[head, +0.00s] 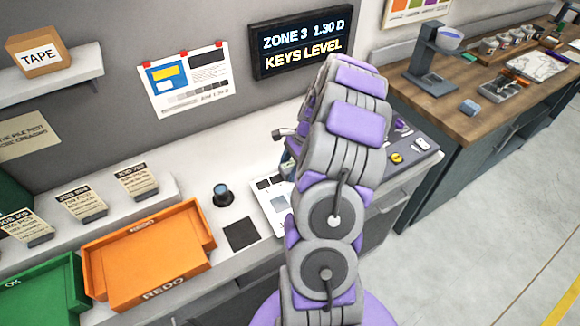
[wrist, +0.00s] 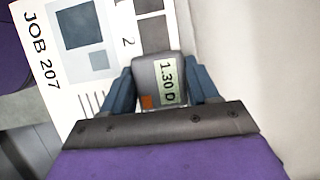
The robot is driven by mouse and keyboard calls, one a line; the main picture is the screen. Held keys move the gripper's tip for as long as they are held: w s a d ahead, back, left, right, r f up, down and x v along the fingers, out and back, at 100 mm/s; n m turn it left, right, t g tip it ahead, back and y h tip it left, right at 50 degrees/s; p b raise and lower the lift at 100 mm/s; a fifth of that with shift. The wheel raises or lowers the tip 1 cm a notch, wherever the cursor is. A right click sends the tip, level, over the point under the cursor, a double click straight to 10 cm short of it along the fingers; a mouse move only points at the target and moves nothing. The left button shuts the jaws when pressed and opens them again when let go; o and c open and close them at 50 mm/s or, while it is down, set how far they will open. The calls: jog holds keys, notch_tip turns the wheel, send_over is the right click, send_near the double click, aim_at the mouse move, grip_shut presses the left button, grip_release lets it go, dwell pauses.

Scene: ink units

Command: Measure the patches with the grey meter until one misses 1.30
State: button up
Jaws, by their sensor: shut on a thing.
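In the wrist view my gripper (wrist: 160,75) is shut on the grey meter (wrist: 146,72), one finger on each side. The meter's screen reads "1.30 D", with a small orange square beside it. The meter is over the right part of a white sheet (wrist: 62,88) marked "JOB 207", near a "2" and grey and black patches. What lies under the meter is hidden, and I cannot tell whether it touches the sheet. The sheet shows partly in the head view (head: 264,186), where my arm hides the gripper and meter.
A wall display (head: 302,42) reads "ZONE 3 1.30 D KEYS LEVEL". An orange REDO tray (head: 150,262) and green OK tray (head: 38,290) stand left. A dark round knob-like item (head: 222,195) and dark square pad (head: 240,234) are near the sheet. A control panel (head: 412,148) is right.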

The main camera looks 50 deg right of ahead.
jog(key=shift+r, duration=0.1)
jog(key=shift+r+p, duration=0.9)
jog(key=shift+r, duration=0.55)
jog(key=shift+a, duration=0.1)
dwell(0.4)
